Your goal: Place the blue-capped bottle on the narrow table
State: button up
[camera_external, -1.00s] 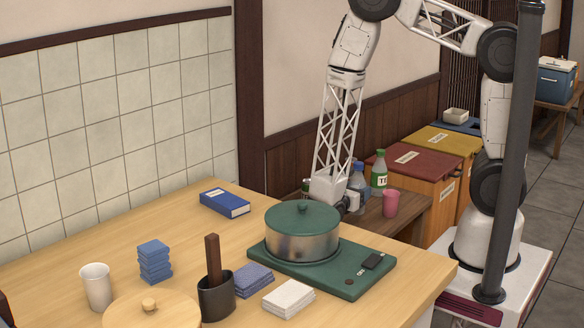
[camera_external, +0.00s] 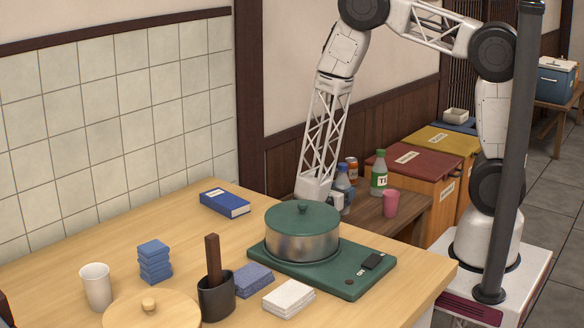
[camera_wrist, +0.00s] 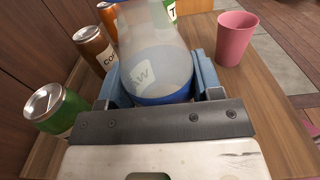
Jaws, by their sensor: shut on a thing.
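The blue-capped bottle (camera_external: 344,184) is clear with a blue cap and stands nearly upright in the external view. My gripper (camera_external: 338,200) is shut on it from the left. In the wrist view the bottle (camera_wrist: 158,52) fills the space between the two blue-grey fingers of my gripper (camera_wrist: 163,82). The narrow table (camera_external: 405,220) is a dark wooden bench beyond the large table, and its wood also shows in the wrist view (camera_wrist: 255,115). The bottle is over this bench. Whether its base touches the wood is hidden.
On the bench stand a green-capped bottle (camera_external: 379,173), a pink cup (camera_external: 391,203) and an orange can (camera_external: 352,167). The wrist view shows a brown can (camera_wrist: 93,45) and a green can (camera_wrist: 52,108) to the left. A pot (camera_external: 302,235) stands on the large table in front.

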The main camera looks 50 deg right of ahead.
jog(key=shift+f, duration=1.05)
jog(key=shift+f, duration=0.15)
jog(key=o, duration=0.9)
jog(key=shift+a, duration=3.75)
